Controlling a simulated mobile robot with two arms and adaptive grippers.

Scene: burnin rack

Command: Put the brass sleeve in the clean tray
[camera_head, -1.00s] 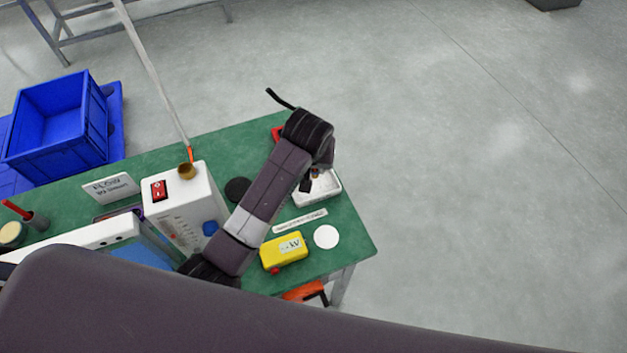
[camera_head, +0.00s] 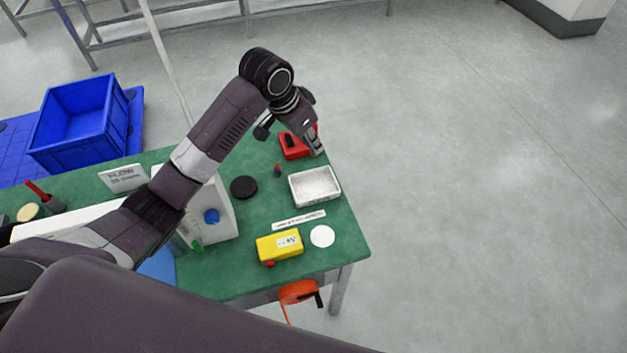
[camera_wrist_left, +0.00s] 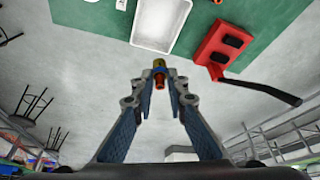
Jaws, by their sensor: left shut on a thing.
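My left gripper (camera_head: 315,146) is beyond the tray's far side, by the table's far right edge. In the left wrist view its fingers (camera_wrist_left: 160,78) are shut on a small brass and orange cylinder, which looks like the brass sleeve (camera_wrist_left: 159,64). In the head view the sleeve is too small to make out at the fingertips. The white tray (camera_head: 315,187) lies on the green table and looks empty; it also shows at the top of the left wrist view (camera_wrist_left: 157,40). My right gripper is not in view.
A red block with black parts (camera_head: 291,147) stands beside the gripper; its black lever (camera_wrist_left: 270,92) sticks out in the wrist view. A yellow box (camera_head: 278,246), white disc (camera_head: 322,236), black disc (camera_head: 243,187) and small red-topped item (camera_head: 277,170) are on the table (camera_head: 345,235).

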